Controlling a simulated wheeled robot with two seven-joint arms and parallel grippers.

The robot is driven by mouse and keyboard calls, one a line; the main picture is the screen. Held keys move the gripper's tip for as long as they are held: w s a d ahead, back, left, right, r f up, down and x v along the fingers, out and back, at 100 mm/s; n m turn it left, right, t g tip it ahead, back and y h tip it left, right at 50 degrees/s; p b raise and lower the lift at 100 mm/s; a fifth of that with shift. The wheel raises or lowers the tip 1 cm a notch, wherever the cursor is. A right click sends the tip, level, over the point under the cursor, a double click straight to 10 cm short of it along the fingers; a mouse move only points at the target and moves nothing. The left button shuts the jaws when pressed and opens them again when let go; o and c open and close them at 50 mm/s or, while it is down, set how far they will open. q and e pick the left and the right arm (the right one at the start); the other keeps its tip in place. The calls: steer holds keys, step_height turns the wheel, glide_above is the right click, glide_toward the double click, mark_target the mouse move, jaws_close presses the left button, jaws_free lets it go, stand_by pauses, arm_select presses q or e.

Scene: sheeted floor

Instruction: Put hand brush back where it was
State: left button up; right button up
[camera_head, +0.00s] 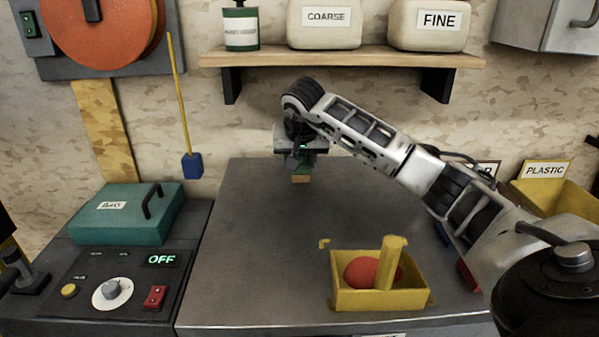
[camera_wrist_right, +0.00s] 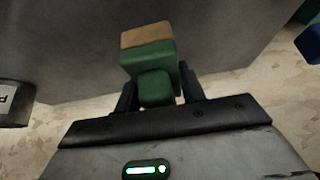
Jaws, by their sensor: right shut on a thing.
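The hand brush (camera_head: 301,177) has a green body and a tan bristle end. My right gripper (camera_head: 302,152) is shut on it and holds it over the back part of the grey tabletop, bristle end down. In the right wrist view the brush (camera_wrist_right: 150,65) sits between the two dark fingers of the right gripper (camera_wrist_right: 160,95), its tan end pointing away. Whether the bristles touch the table is not clear. My left gripper is not in view.
A yellow tray (camera_head: 385,299) with a red ball and a yellow cylinder stands at the table's front right. A control panel (camera_head: 110,285) and teal box (camera_head: 125,222) are on the left. A shelf (camera_head: 345,59) hangs behind. The table's middle (camera_head: 260,255) is clear.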

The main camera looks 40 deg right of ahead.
step_height(320, 180, down, 3)
steer(key=shift+w+f, duration=0.15)
steer(key=shift+f, duration=0.05)
steer(key=shift+f, duration=0.1)
steer(key=shift+f, duration=0.15)
steer(key=o, duration=1.2)
